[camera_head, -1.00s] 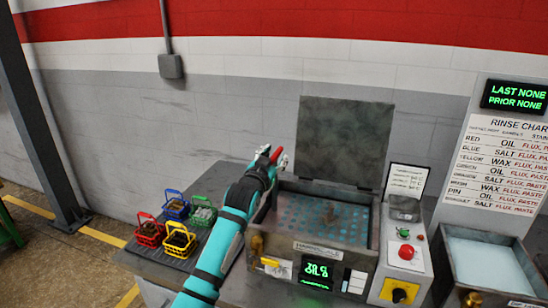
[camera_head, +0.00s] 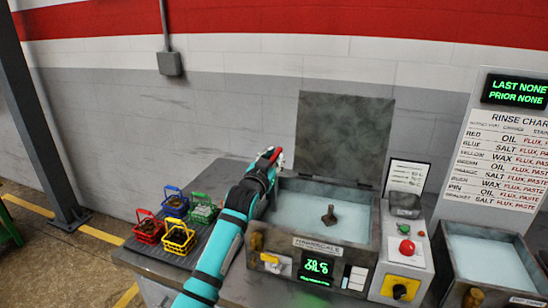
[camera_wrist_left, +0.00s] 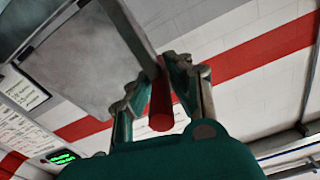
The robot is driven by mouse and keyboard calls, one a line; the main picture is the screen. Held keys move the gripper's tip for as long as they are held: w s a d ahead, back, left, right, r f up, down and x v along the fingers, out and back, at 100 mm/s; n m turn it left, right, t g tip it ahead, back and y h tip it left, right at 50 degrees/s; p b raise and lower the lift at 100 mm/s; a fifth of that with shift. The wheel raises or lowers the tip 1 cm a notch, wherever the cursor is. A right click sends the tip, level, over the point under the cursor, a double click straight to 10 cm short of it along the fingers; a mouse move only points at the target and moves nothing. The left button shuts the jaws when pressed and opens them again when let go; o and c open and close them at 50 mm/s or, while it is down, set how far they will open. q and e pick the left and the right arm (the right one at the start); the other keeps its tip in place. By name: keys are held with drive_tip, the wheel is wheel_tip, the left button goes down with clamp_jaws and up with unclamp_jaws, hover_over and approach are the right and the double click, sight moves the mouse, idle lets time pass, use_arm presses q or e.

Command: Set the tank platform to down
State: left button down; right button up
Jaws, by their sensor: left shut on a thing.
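The tank (camera_head: 263,225) stands open on the bench in the head view, with its grey lid (camera_head: 343,135) raised behind it. Pale liquid (camera_head: 300,205) fills it, and no platform surface shows. A dark brown knob-like piece (camera_head: 330,215) sticks up out of the liquid. My left gripper (camera_head: 270,158) is at the tank's back left corner, shut on a red-gripped lever (camera_head: 278,152). In the left wrist view, the red grip (camera_wrist_left: 161,112) is between the fingers of the gripper (camera_wrist_left: 165,88). My right gripper is not in view.
Several coloured wire baskets (camera_head: 149,227) stand on a dark mat left of my arm. A control box with a red button (camera_head: 407,247) and a yellow-plated knob (camera_head: 400,289) is right of the tank. A second liquid-filled tank (camera_head: 490,265) stands further right, below a rinse chart (camera_head: 505,160).

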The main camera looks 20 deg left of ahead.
use_arm(q)
wheel_tip(320, 180, down, 2)
drive_tip(key=shift+f, duration=0.25)
drive_tip(key=c, duration=1.2)
unclamp_jaws()
drive_tip(key=shift+w+d+r, duration=0.1)
drive_tip(key=shift+r, duration=0.1)
drive_tip(key=shift+c, duration=0.2)
drive_tip(key=shift+a+r, duration=0.1)
drive_tip(key=shift+a, duration=0.2)
drive_tip(key=s, duration=1.2)
drive_tip(key=shift+a, duration=0.2)
drive_tip(key=shift+s, duration=0.1)
